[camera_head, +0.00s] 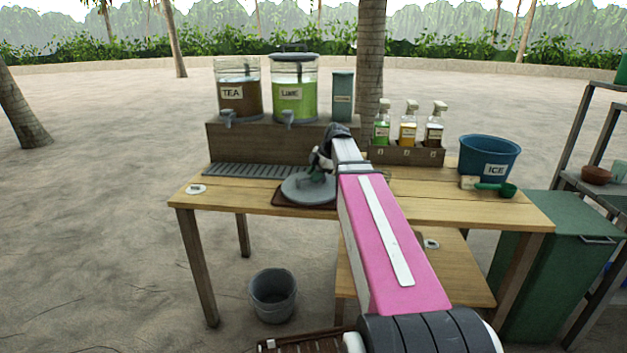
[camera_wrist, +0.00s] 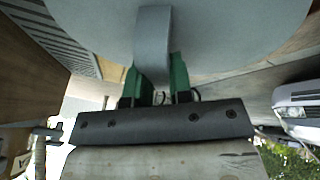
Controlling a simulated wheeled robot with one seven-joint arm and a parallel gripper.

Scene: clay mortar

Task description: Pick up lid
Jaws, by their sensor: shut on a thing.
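In the wrist view the lid (camera_wrist: 230,35) fills the top of the picture, with a strap-like grey handle (camera_wrist: 153,40). My gripper (camera_head: 320,163) is above the lid. In the wrist view the green fingers of my gripper (camera_wrist: 158,82) are on both sides of the handle, shut on it. I cannot tell whether the lid touches the mat or hangs just above it.
Tea (camera_head: 238,95) and lime (camera_head: 294,95) dispensers stand on a raised wooden shelf (camera_head: 262,140) behind. A slatted drip tray (camera_head: 250,170) lies behind the lid. The table's left front is mostly clear.

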